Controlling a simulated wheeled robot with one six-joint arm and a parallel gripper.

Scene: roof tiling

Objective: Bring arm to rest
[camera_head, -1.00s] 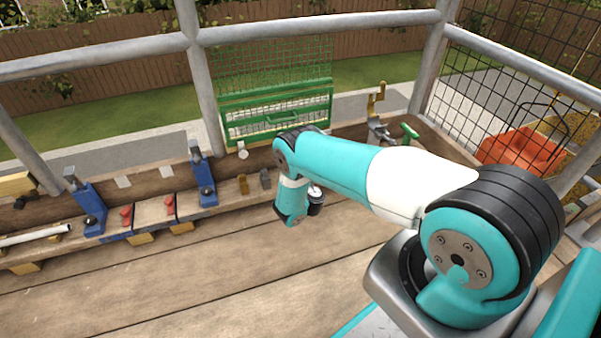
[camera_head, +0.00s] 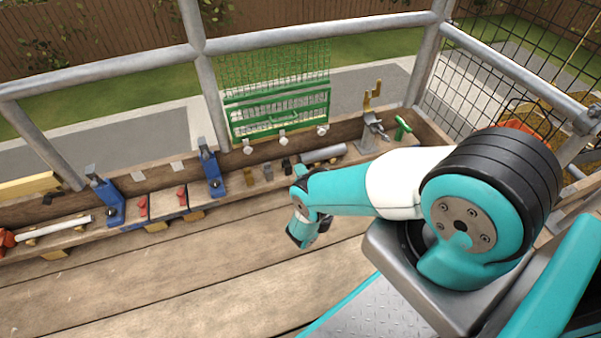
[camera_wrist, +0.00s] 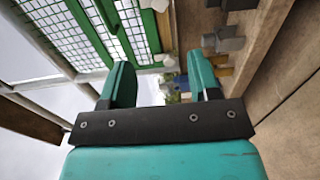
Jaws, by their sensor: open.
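My gripper (camera_wrist: 160,88) shows in the wrist view with its two teal fingers apart and nothing between them. In the head view my teal and white arm reaches left from the right side, above the plank floor. Its wrist end hangs down there, and the fingers are hidden behind it. In the wrist view a green mesh rack (camera_wrist: 75,35) is at the upper left and a wooden board (camera_wrist: 245,60) at the right, with small grey fittings beside the fingers.
A wooden ledge (camera_head: 75,232) along the scaffold carries blue clamps (camera_head: 212,175), red-handled pieces (camera_head: 142,207), a white rod (camera_head: 58,228) and a grey cylinder (camera_head: 322,154). A green rack (camera_head: 278,112) hangs behind it. Metal rails (camera_head: 320,24) surround the deck. The plank floor (camera_head: 150,285) is clear.

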